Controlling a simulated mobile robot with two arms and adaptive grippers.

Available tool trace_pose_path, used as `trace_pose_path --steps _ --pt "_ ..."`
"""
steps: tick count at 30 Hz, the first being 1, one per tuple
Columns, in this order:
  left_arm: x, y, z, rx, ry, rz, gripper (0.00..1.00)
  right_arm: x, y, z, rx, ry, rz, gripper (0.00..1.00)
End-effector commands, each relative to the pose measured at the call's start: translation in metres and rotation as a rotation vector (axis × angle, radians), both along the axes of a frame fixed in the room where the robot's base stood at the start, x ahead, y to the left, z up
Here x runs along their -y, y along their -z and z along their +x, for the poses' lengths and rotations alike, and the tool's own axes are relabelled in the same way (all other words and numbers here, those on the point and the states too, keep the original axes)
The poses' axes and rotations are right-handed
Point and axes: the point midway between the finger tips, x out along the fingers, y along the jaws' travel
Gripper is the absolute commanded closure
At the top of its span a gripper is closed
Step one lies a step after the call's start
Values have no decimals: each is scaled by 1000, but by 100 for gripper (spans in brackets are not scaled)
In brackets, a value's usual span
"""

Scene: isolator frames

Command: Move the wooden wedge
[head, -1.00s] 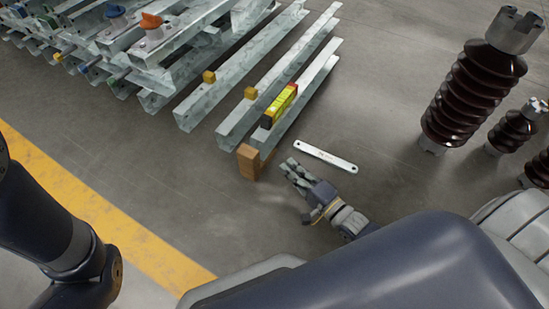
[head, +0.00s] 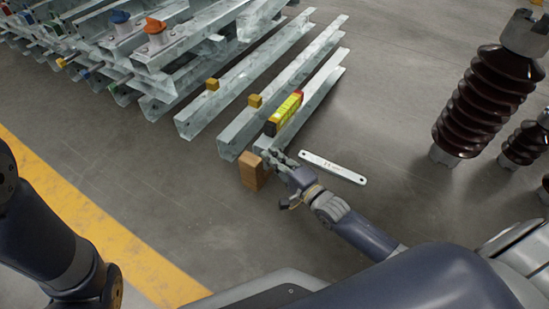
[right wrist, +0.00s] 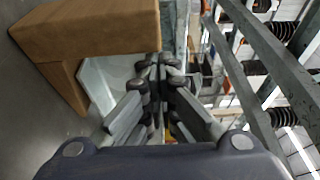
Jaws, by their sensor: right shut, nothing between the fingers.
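The wooden wedge (head: 252,171) is a brown block standing at the near end of the nearest steel beam. It also shows large in the right wrist view (right wrist: 95,28), at the top left. My right gripper (head: 272,157) is beside the wedge, on its right side, over the beam end. In the right wrist view its fingers (right wrist: 155,70) are shut with nothing between them, and the wedge lies outside them to the left. Whether they touch it I cannot tell. My left gripper is out of view.
A yellow spirit level (head: 284,113) lies on the nearest beam (head: 318,92), just beyond the gripper. A flat metal bar (head: 332,167) lies on the floor to the right. Dark insulators (head: 487,100) stand further right. Floor left of the wedge is clear.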

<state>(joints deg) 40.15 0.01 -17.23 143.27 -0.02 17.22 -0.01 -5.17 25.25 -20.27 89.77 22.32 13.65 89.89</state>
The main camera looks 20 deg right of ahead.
Motion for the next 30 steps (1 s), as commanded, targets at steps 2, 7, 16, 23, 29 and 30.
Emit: trace_pose_path --steps 2,7,16,23,29,30 --pt "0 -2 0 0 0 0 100 -1 0 -1 -1 0 1 100" --pt "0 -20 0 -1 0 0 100 -18 -3 -14 -4 -2 4 100" --pt "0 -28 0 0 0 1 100 -34 0 -27 -1 0 0 100" --pt "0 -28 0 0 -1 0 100 -33 1 -26 -1 0 0 100" --pt "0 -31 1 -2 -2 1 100 -35 0 -29 -2 0 -1 100" --pt "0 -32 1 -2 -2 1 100 -36 0 -30 -2 -1 0 100"
